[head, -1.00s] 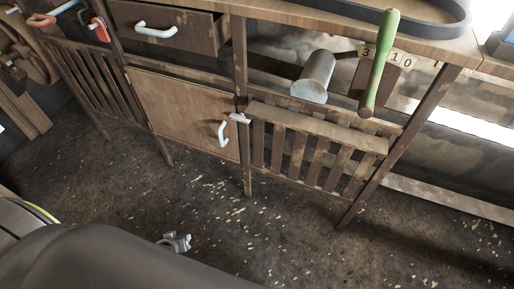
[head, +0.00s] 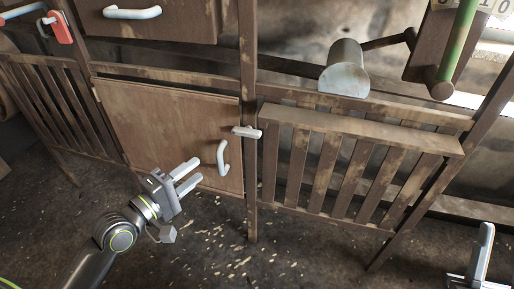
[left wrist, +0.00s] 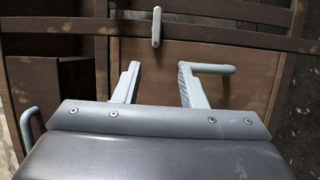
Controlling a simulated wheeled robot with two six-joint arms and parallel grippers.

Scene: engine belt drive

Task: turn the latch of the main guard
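The latch (head: 247,132) is a small pale bar on the wooden post at the upper right corner of a plain wooden door panel (head: 165,130), which looks like the main guard. The latch lies roughly level across the post and overlaps the panel's edge. A white handle (head: 223,158) is on the panel below it. My left gripper (head: 197,173) is open and empty, in front of the panel, left of the handle and below the latch. In the left wrist view the latch (left wrist: 156,27) shows beyond the two open fingers (left wrist: 158,80). My right gripper (head: 482,258) is partly cut off at the lower right.
A slatted guard (head: 340,165) with a top ledge is right of the post. A grey cylindrical part (head: 345,68) and a green-handled lever (head: 458,45) are above it. A drawer handle (head: 132,13) is above the panel. Open floor (head: 290,255) lies in front.

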